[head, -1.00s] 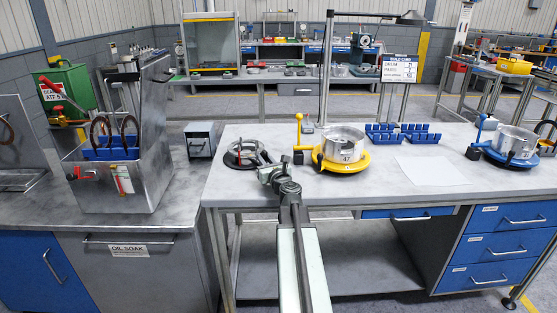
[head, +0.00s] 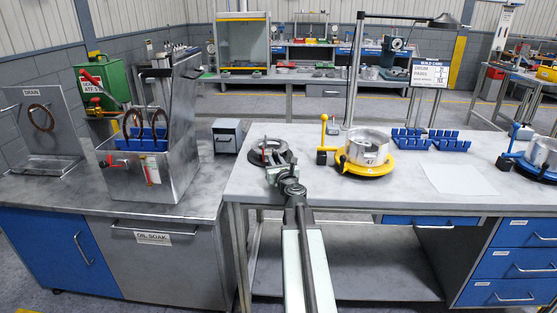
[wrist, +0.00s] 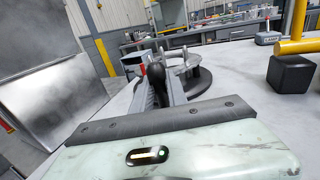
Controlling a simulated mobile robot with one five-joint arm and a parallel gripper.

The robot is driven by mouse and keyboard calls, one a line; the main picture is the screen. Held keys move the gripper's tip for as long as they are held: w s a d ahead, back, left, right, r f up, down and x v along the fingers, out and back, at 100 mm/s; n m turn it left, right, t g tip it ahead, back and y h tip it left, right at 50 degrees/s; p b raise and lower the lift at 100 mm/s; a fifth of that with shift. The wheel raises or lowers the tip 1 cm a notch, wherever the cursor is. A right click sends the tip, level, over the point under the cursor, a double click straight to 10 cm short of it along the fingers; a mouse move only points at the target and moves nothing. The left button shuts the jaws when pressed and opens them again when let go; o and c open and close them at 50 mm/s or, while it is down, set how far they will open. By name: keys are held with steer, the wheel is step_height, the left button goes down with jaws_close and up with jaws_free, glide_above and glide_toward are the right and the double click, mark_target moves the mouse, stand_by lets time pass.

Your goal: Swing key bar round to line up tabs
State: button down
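A yellow round pallet (head: 369,170) on the grey bench carries a metal drum (head: 366,147) marked 47. To its left a yellow upright bar (head: 324,131) stands by a black block (head: 325,157); I cannot tell for sure that it is the key bar. The wrist view shows a yellow bar (wrist: 299,46) and black block (wrist: 292,74) at the right. My gripper (head: 277,163) is left of them, in front of a dark round fixture (head: 258,150) with upright pins, which also shows in the wrist view (wrist: 205,80). The tabs are too small to make out.
A blue pallet (head: 529,170) with a drum stands at the right edge. Blue racks (head: 430,139) and a white sheet (head: 459,179) lie between the pallets. A steel oil-soak tank (head: 155,180) and a small grey box (head: 227,137) stand left. The bench front is clear.

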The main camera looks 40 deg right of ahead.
steer(key=shift+a, duration=0.2)
steer(key=c, duration=1.7)
jaws_free()
steer(key=shift+c, duration=0.2)
steer(key=o, duration=0.4)
steer(key=shift+s+a+r, duration=0.1)
steer(key=shift+a+r, duration=0.05)
steer(key=shift+o, duration=0.2)
